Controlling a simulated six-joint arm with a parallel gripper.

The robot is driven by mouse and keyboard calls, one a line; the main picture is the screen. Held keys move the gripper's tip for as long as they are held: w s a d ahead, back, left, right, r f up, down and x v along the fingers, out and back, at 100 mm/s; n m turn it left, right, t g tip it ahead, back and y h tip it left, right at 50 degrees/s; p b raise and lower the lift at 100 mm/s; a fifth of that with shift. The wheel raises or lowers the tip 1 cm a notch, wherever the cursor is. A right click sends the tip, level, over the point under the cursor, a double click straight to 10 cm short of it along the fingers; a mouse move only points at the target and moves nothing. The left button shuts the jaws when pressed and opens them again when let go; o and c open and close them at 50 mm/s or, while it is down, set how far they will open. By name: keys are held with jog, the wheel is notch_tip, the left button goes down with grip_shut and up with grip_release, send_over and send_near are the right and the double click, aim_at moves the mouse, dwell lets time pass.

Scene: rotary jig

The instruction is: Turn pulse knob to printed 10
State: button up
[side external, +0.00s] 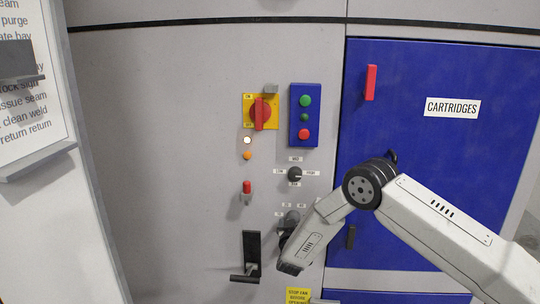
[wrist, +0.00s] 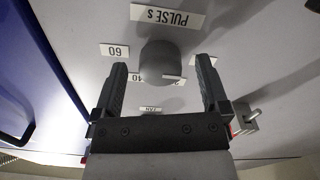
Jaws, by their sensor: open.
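The pulse knob (wrist: 159,60) is a dark grey round knob on the light grey panel, below the "PULSE s" label (wrist: 167,16), which appears upside down in the wrist view. A "60" label (wrist: 114,51) sits to its left; other printed labels are partly covered by the knob and a finger. I cannot read a 10 or tell where the knob points. In the side view the knob (side external: 292,216) is just above my gripper. My gripper (wrist: 163,70) is open, with one finger on each side of the knob and gaps visible; the depth is unclear.
Above is a similar knob (side external: 295,174) with LOW and HIGH labels. A red-tipped toggle (side external: 247,190) and a black handle (side external: 251,262) lie to the left. A red rotary switch (side external: 262,114) and button box (side external: 305,115) are higher. A blue cartridges door (side external: 440,170) is right.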

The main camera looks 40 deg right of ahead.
jog(key=v, duration=0.7)
jog(key=shift+a+r, duration=0.1)
jog(key=shift+r, duration=0.05)
dwell(0.3)
jog(key=s+a+r+n+g+y, duration=0.4)
jog(key=s+y, duration=0.3)
jog(key=y, duration=0.4)
jog(key=s+r+n+g+y, duration=0.1)
jog(key=s+g, duration=0.5)
jog(key=s, duration=1.4)
jog(key=shift+d+r+n+y, duration=0.3)
jog(key=shift+r+n+y, duration=0.1)
jog(key=shift+r, duration=0.25)
